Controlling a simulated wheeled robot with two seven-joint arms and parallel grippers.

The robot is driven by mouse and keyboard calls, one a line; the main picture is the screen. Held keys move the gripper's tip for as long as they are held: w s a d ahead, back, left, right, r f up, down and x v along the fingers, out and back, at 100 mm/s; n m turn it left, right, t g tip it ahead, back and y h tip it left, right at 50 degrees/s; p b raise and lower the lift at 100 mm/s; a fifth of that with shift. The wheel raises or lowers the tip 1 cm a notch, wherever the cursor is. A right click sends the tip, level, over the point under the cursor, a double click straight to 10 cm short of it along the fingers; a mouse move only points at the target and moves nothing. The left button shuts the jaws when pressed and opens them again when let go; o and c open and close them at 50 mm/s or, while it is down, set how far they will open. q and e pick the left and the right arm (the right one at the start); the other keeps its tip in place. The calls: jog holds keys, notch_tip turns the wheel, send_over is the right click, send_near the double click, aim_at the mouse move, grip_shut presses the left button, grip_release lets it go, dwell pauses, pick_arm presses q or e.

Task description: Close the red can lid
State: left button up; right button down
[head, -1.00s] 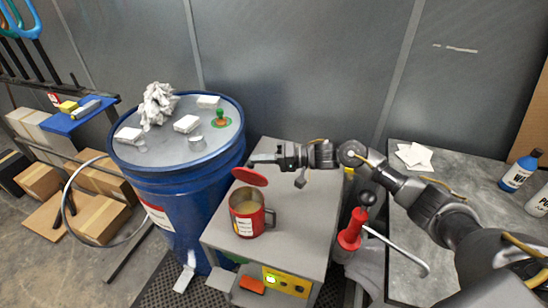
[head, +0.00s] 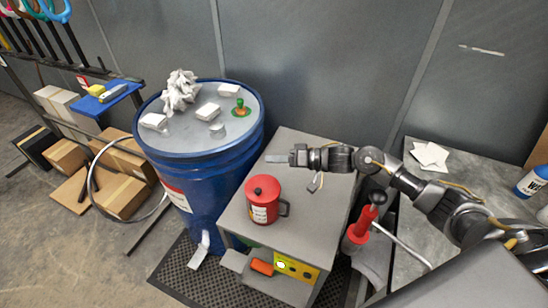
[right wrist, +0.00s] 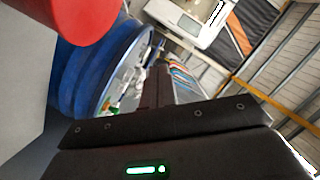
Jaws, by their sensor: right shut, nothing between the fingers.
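The red can (head: 263,209) stands upright on the grey cabinet top, its handle to the right. Its red lid (head: 262,188) with a dark knob lies flat over the opening, and the can's inside is hidden. My right gripper (head: 270,159) is shut and empty, above the cabinet top behind the can and apart from it. In the right wrist view a red rounded shape (right wrist: 80,18), likely the can or its lid, fills the upper left corner. My left gripper is not in view.
A blue drum (head: 190,150) with white blocks and crumpled cloth on top stands left of the cabinet (head: 300,235). A red-handled tool (head: 362,222) stands right of it. The cabinet top around the can is clear.

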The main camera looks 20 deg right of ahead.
jog(key=s+d+r, duration=0.6)
jog(key=s, duration=0.1)
jog(key=shift+d+r+p, duration=0.15)
jog(key=shift+r+p, duration=0.25)
jog(key=shift+p, duration=0.05)
jog(key=shift+d, duration=0.1)
dwell(0.4)
